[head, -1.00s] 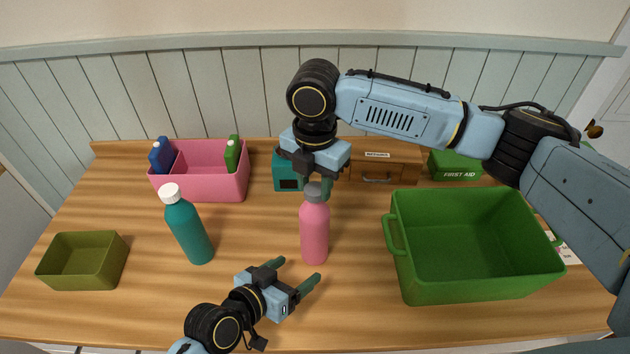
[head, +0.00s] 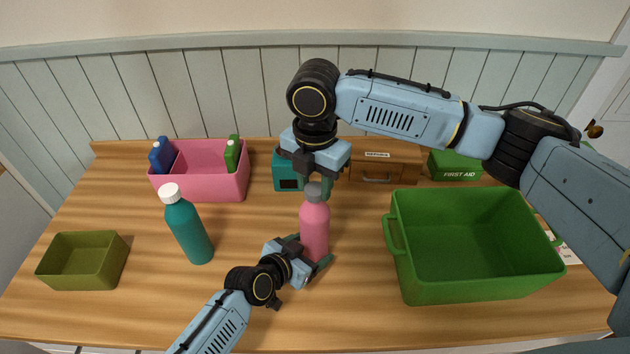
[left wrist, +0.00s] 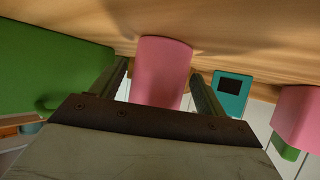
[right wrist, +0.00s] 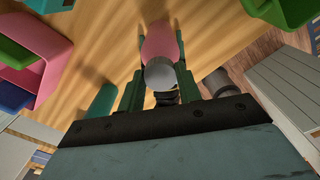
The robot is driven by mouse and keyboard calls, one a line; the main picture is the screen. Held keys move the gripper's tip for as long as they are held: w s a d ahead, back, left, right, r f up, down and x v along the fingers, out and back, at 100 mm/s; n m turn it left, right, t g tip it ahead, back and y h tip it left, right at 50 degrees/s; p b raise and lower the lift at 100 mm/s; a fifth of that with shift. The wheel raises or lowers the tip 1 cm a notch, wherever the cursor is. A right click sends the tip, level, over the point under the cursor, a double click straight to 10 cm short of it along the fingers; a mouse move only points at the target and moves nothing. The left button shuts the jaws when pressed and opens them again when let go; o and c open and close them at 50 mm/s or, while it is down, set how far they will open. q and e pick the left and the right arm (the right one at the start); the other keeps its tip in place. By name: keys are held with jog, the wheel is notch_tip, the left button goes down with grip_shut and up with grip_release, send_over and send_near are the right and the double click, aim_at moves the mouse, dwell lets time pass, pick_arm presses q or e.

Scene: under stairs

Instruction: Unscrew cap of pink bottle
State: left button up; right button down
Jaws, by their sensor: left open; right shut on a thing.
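The pink bottle (head: 314,228) stands upright on the wooden table in the head view, with a grey cap (head: 313,192) on top. My right gripper (head: 322,188) comes from above and is shut on the cap; the cap also shows in the right wrist view (right wrist: 159,74). My left gripper (head: 310,256) is low by the table with its open fingers around the lower part of the bottle. In the left wrist view the bottle (left wrist: 161,72) stands between the two fingers, with a visible gap beside the right one.
A teal bottle (head: 189,232) with a white cap stands to the left. A green crate (head: 470,292) stands on the right, and an olive box (head: 70,276) at the far left. A pink bin (head: 215,188), teal box (head: 287,170), wooden drawer box (head: 385,165) and first-aid box (head: 455,166) line the back.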

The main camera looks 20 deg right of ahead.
pick_arm(q)
jog(key=shift+w+d+f, duration=0.3)
jog(key=shift+d, duration=0.1)
jog(key=c, duration=1.6)
jog(key=shift+o, duration=0.2)
